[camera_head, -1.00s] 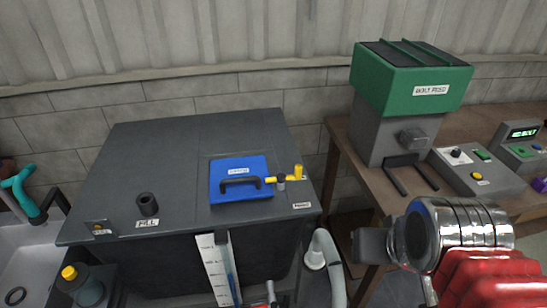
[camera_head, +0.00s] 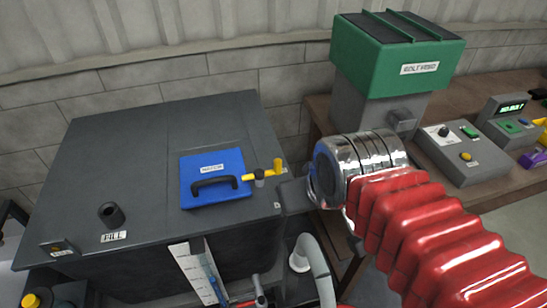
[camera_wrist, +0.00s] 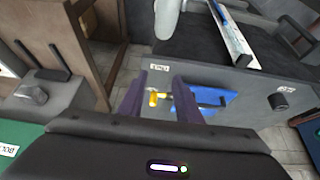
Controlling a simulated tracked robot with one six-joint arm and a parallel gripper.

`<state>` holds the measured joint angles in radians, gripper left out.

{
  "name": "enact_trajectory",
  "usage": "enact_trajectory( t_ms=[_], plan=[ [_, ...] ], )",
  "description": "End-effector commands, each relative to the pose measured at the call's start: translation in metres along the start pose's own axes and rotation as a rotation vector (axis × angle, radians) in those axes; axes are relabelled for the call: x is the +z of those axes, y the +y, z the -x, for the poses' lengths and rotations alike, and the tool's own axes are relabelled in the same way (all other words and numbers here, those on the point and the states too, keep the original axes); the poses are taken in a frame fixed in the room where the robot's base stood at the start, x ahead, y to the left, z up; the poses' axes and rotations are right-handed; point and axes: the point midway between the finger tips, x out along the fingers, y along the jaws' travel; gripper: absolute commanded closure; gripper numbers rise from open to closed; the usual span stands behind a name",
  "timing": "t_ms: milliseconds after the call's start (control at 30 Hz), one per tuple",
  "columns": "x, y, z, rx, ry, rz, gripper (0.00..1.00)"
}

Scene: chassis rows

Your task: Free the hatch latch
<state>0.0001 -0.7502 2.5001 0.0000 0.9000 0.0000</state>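The blue hatch (camera_head: 215,168) with a black handle (camera_head: 214,186) lies shut on top of the dark grey tank (camera_head: 130,150). The yellow latch (camera_head: 264,174), with a dark pivot, lies across the hatch's right edge, its raised yellow knob at the right end. My gripper (camera_head: 290,194) is just right of the latch, at the tank's right edge; its fingers are hard to make out there. In the wrist view my gripper (camera_wrist: 158,82) has two purple fingers spread apart. The yellow latch (camera_wrist: 153,98) shows between them, apart from both. The hatch (camera_wrist: 205,102) is partly hidden by a finger.
A fill pipe (camera_head: 111,214) stands on the tank's left. A white gauge strip (camera_head: 193,274) is on its front, beside a grey hose (camera_head: 318,268). A green-topped bolt feeder (camera_head: 400,55) and control box (camera_head: 458,152) stand on the right bench.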

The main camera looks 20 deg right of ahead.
Motion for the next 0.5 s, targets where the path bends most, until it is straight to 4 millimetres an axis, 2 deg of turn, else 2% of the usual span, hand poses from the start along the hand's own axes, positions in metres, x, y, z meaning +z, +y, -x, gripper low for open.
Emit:
enact_trajectory(
  t_ms=[167,267,433,500],
  plan=[
    [0.0,0.0,0.0,0.0,0.0,0.0,0.69],
    [-0.001,0.0,0.001,0.0,-0.001,0.003,0.65],
    [-0.01,0.0,0.003,0.0,-0.023,0.053,0.65],
    [-0.018,-0.005,0.005,-0.001,-0.04,0.097,0.65]
  ],
)
